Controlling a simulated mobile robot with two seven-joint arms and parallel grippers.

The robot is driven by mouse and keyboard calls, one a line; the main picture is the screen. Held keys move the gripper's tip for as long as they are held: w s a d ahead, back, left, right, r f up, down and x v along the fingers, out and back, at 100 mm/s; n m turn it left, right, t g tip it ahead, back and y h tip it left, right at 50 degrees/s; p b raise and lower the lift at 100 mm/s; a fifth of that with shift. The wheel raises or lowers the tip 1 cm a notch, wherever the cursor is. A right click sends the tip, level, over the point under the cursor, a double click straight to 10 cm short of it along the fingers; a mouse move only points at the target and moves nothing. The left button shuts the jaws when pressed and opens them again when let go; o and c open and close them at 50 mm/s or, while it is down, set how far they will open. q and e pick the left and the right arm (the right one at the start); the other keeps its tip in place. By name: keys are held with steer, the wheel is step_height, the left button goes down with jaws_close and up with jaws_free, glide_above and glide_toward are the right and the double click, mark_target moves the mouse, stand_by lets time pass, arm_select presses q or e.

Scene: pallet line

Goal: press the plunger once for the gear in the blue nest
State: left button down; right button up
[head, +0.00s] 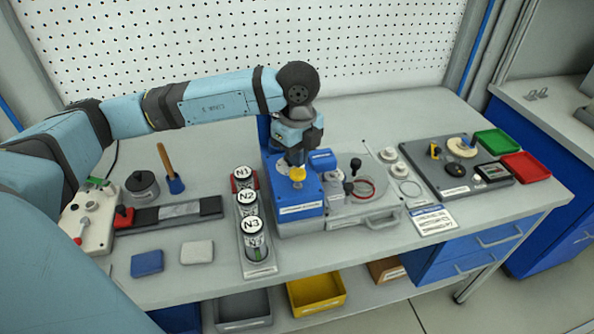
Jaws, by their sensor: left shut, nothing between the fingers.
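My left arm comes in from the left, and its gripper (296,159) points down, shut and empty, just above a yellow-topped plunger (298,174). The plunger stands on the top of a blue station box (296,203). I cannot tell if the fingertips touch the yellow cap. A smaller blue block (322,160) sits right behind the plunger. I cannot make out a gear in a blue nest; the gripper and wrist hide part of the station. My right gripper is not in view.
Three canisters marked N1, N2 and N3 (253,226) stand in a rack just left of the station. A clear round cover and black-knobbed lever (355,166) stand to its right. Green (498,141) and red (526,167) trays lie far right.

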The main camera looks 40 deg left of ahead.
mark_target(298, 172)
arm_select(q)
steer(key=shift+f, duration=0.2)
stand_by(0.3)
steer(key=shift+f+b, duration=1.85)
steer(key=shift+f, duration=0.35)
steer(key=shift+r, duration=0.1)
steer(key=shift+r+p, duration=2.45)
steer(key=shift+r, duration=1.4)
